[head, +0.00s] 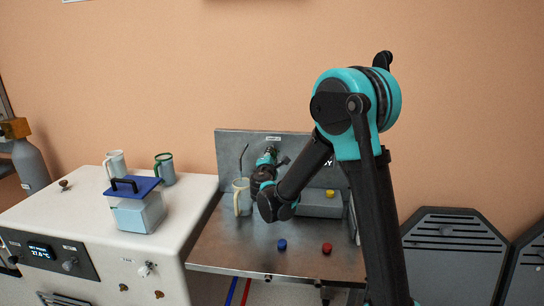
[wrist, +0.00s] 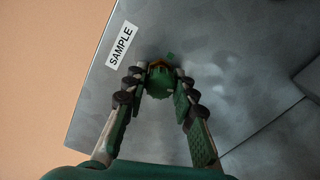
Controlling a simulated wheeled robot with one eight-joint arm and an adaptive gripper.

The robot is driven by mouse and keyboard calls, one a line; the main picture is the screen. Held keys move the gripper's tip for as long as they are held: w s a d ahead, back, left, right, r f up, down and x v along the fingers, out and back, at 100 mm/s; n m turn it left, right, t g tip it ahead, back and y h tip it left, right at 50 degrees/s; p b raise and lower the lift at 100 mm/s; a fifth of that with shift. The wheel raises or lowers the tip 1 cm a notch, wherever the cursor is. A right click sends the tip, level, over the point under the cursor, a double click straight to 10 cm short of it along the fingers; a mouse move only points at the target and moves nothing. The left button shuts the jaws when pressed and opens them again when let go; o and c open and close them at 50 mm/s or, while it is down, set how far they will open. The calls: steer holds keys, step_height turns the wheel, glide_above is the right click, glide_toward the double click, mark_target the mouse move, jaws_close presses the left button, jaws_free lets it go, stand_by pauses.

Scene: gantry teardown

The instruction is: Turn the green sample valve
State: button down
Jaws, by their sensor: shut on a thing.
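The green sample valve (wrist: 160,83) sticks out from the grey metal panel in the wrist view, beside a white label reading SAMPLE (wrist: 121,45). My gripper (wrist: 158,78) has its two fingers closed on either side of the valve's green knob, with the fingertips near the panel. In the head view my gripper (head: 267,160) reaches the upright back panel (head: 232,155), just below a small white label. There the gripper and arm hide most of the valve, so its turn angle cannot be read.
A blue knob (head: 282,244), a red knob (head: 327,248) and a yellow knob (head: 330,193) lie to the front and right. A white cabinet (head: 75,215) bears two mugs and a blue-lidded container (head: 137,207).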

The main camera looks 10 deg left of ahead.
steer(key=c, duration=1.2)
jaws_free()
steer(key=s, duration=1.2)
steer(key=shift+a, duration=0.15)
